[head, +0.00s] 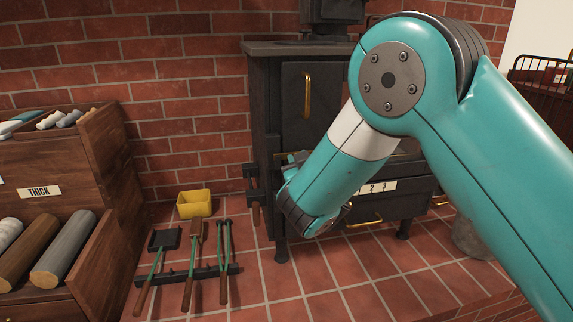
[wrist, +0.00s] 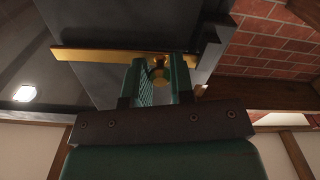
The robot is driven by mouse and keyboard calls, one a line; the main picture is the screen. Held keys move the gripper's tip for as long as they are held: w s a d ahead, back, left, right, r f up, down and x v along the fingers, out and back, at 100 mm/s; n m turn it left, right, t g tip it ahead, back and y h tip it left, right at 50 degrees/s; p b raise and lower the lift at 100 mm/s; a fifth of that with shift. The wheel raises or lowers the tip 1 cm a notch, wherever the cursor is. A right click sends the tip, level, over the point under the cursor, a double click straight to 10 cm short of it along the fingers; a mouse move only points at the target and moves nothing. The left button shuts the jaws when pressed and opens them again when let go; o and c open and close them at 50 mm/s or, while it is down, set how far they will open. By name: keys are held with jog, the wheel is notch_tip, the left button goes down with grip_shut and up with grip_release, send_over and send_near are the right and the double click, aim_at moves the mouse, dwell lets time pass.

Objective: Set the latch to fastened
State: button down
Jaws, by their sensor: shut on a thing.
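The dark stove (head: 281,135) stands against the brick wall, with a brass handle (head: 308,95) on its upper door. In the wrist view, a long brass bar (wrist: 95,55) lies across the dark stove face. A round brass knob (wrist: 158,77) shows beside the bar, between the green fingers of my gripper (wrist: 160,74). My gripper is shut on this knob, which seems to belong to the latch. In the head view my arm hides the latch and most of the gripper. I cannot tell the latch's setting.
A log rack (head: 100,180) stands at left, with a label reading THICK. A yellow bin (head: 194,204) and fire tools on a dark rack (head: 187,275) are on the tiled floor left of the stove. Open tiles lie in front of the stove.

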jog(key=shift+f, duration=0.1)
jog(key=c, duration=1)
grip_release()
jog(key=s+b, duration=0.3)
jog(key=s, duration=0.2)
jog(key=s+d+b, duration=0.1)
jog(key=s+b, duration=0.2)
jog(key=s, duration=0.3)
jog(key=s+d+b, duration=0.1)
jog(key=s+b, duration=0.3)
jog(key=s, duration=0.2)
jog(key=shift+s, duration=0.15)
